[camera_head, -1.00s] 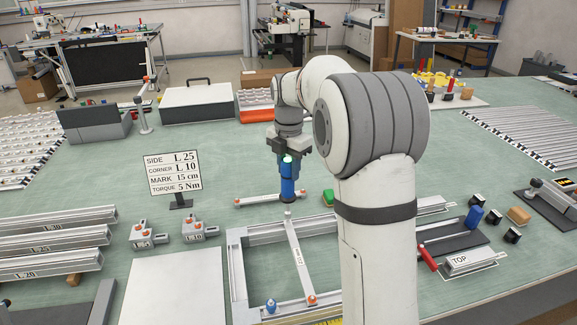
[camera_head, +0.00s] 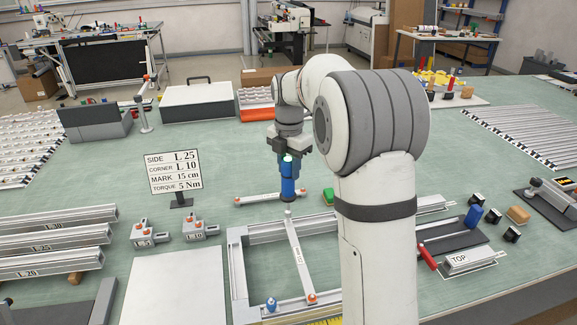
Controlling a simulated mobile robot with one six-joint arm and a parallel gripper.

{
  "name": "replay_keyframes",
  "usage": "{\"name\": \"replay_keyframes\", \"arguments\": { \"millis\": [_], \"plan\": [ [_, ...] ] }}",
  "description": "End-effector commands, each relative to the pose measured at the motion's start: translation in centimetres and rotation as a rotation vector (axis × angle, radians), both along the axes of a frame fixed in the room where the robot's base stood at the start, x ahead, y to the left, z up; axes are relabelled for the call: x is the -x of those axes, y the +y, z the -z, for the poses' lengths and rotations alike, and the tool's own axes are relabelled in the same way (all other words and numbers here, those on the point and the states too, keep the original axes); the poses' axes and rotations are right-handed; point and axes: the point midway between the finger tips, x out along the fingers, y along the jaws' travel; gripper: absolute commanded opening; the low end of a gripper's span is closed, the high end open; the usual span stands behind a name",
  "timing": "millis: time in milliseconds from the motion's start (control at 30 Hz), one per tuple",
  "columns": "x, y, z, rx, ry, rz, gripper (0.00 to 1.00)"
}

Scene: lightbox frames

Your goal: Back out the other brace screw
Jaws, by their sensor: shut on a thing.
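My gripper (camera_head: 289,157) is shut on a blue power driver (camera_head: 287,186), held upright. The driver's tip is at the far end of a diagonal brace (camera_head: 299,252) lying across the aluminium frame (camera_head: 238,270). An orange screw head (camera_head: 311,298) shows at the brace's near end. My arm hides part of the frame's right side.
Another bar (camera_head: 262,199) with orange ends lies behind the frame. A sign (camera_head: 174,172) reads side L 25, corner L 10, mark 15 cm, torque 5 Nm. Corner blocks (camera_head: 200,227) and stacked profiles (camera_head: 60,240) are at left. A red-handled tool (camera_head: 427,257) lies at right.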

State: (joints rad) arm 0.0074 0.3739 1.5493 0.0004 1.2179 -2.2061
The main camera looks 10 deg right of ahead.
Motion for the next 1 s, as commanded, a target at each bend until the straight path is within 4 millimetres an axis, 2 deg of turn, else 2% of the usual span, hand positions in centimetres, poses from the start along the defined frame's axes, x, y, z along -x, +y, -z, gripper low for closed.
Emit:
{"name": "replay_keyframes", "arguments": {
  "millis": [367,1000],
  "plan": [
    [0.0,0.0,0.0,0.000,-0.001,0.000,0.00],
    [0.0,0.0,1.1,-0.001,-0.001,0.001,0.00]
  ]
}}
